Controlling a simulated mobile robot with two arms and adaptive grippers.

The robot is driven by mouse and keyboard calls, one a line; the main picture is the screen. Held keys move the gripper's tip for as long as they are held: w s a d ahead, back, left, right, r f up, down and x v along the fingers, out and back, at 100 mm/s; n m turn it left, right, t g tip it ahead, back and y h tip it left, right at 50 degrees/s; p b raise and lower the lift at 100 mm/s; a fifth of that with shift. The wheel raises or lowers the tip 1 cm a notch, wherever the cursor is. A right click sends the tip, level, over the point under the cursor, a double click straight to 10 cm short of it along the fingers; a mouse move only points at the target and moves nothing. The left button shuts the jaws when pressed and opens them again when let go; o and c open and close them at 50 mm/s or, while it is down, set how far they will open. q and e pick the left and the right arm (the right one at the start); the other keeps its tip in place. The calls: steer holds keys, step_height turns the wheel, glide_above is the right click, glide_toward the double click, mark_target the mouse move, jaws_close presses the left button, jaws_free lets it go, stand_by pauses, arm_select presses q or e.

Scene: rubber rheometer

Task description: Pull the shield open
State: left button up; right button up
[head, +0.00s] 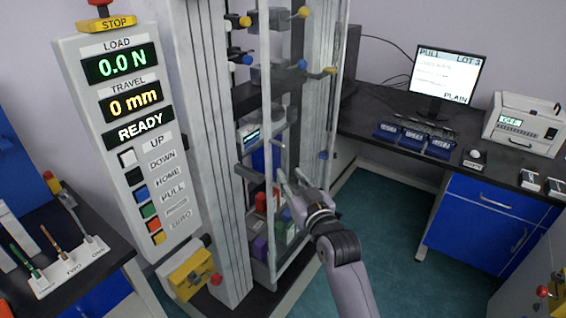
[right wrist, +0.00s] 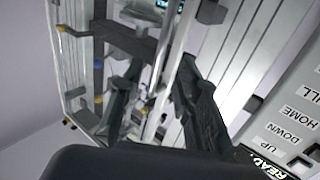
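The shield (head: 265,82) is a clear panel with pale metal edges, standing upright across the front of the tall test machine. Its far edge runs down on the right. My right gripper (head: 289,180) is at the shield's lower middle, close to its left upright edge. In the right wrist view my right gripper's two dark fingers (right wrist: 158,92) are spread apart, with a pale upright bar of the shield (right wrist: 168,82) showing between them. I cannot tell whether a finger touches it. My left gripper is not in view.
The control panel (head: 125,130) reads 0.0 N, 0 mm and READY. A yellow box with a red knob (head: 190,278) sits low at the machine's base. A bench with a monitor (head: 446,80) and a white instrument (head: 525,124) stands at right. Open floor (head: 385,225) lies between.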

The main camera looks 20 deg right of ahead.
mark_target(284, 167)
steer(key=w, duration=0.6)
steer(key=shift+a+p, duration=0.2)
steer(key=shift+p, duration=0.2)
steer(key=shift+c, duration=0.4)
jaws_close()
